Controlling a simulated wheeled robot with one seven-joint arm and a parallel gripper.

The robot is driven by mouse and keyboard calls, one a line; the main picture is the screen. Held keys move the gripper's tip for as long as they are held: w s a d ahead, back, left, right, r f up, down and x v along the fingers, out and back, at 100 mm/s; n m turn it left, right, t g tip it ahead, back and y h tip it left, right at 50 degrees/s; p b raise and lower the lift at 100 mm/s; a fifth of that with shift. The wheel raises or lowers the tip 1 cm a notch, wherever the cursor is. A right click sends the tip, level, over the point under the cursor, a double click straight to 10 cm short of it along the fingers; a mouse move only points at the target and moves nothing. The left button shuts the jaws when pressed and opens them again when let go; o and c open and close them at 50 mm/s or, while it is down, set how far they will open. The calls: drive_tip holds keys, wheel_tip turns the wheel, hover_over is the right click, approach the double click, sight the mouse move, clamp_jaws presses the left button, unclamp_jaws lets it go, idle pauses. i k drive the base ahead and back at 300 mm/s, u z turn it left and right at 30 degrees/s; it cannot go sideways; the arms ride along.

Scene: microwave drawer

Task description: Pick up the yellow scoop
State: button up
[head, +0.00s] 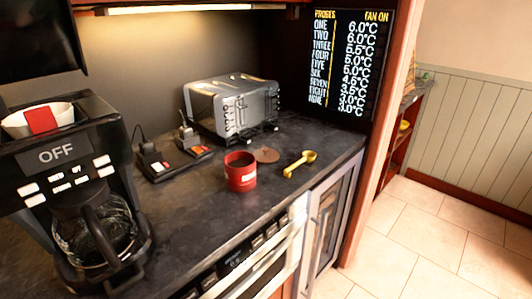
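The yellow scoop (300,163) lies on the dark countertop (200,214), near its right end. Its round bowl points to the upper right and its handle to the lower left. It lies to the right of a red mug (240,172), apart from it. A brown round lid or coaster (266,155) lies between them, a little farther back. My gripper is not in view.
A coffee maker (66,165) stands at the left. A silver toaster oven (232,106) stands at the back. Small black devices (155,165) sit left of the mug. A display board (346,62) is behind. Tiled floor (425,232) is open at the right.

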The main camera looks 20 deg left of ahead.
sight(308, 156)
drive_tip(key=u, duration=0.55)
drive_tip(key=i, duration=0.9)
drive_tip(key=u, duration=0.5)
